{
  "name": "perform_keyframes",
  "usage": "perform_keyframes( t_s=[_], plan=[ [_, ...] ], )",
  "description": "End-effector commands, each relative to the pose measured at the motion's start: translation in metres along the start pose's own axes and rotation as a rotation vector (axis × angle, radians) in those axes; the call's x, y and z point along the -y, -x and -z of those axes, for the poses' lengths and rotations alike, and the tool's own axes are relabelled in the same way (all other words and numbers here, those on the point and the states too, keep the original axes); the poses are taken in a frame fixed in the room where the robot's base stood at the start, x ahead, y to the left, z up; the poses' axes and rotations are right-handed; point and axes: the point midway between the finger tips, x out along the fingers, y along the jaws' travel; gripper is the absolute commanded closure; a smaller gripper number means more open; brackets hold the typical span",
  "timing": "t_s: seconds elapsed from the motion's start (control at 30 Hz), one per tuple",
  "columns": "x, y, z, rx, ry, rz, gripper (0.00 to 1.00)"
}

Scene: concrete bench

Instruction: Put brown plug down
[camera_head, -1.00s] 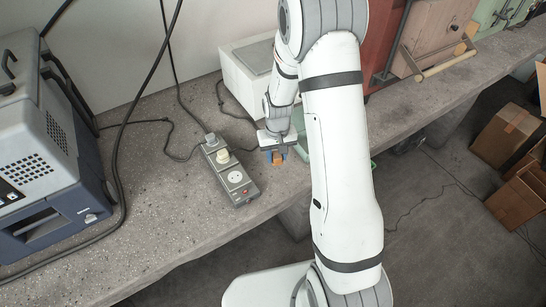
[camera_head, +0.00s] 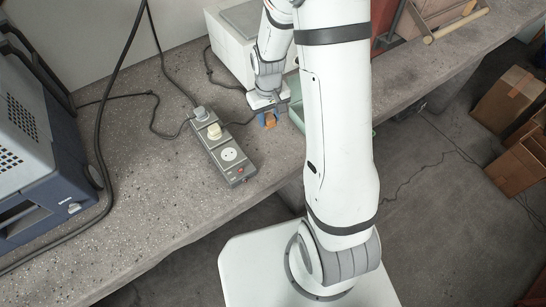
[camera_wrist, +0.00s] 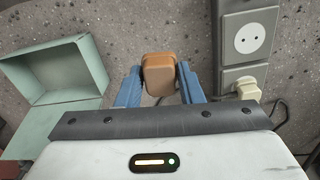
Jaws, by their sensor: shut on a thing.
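The brown plug (camera_wrist: 159,73) is between the two blue fingers of my gripper (camera_wrist: 160,88) in the wrist view, and the fingers are shut on it. In the head view the plug (camera_head: 269,120) shows small below my gripper (camera_head: 268,116), at the right of the power strip. I cannot tell whether it touches the bench (camera_head: 180,205). The grey power strip (camera_head: 212,140) lies on the bench with a grey plug and a cream plug in it. Its socket nearest the red switch is empty.
A green open box (camera_wrist: 55,75) stands beside my gripper, on the left in the wrist view. A white box (camera_head: 232,45) stands behind. A grey-blue machine (camera_head: 40,140) is at the left. Dark cables cross the bench. The bench front is bare left of the strip.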

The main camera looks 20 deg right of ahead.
Motion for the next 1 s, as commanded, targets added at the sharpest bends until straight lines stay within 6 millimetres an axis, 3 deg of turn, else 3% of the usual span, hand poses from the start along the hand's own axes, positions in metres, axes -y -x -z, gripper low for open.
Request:
perform_keyframes(
  t_s=[0.03, 0.13, 0.3, 0.5, 1.0],
  plan=[
    [0.001, -0.008, -0.009, -0.004, 0.033, -0.001, 1.0],
    [0.004, -0.006, -0.024, -0.002, 0.094, -0.001, 1.0],
    [0.005, -0.016, -0.035, 0.004, 0.139, 0.0, 1.0],
    [0.005, -0.05, -0.035, 0.005, 0.14, 0.001, 1.0],
    [0.005, -0.101, -0.035, 0.002, 0.138, 0.0, 1.0]
  ],
)
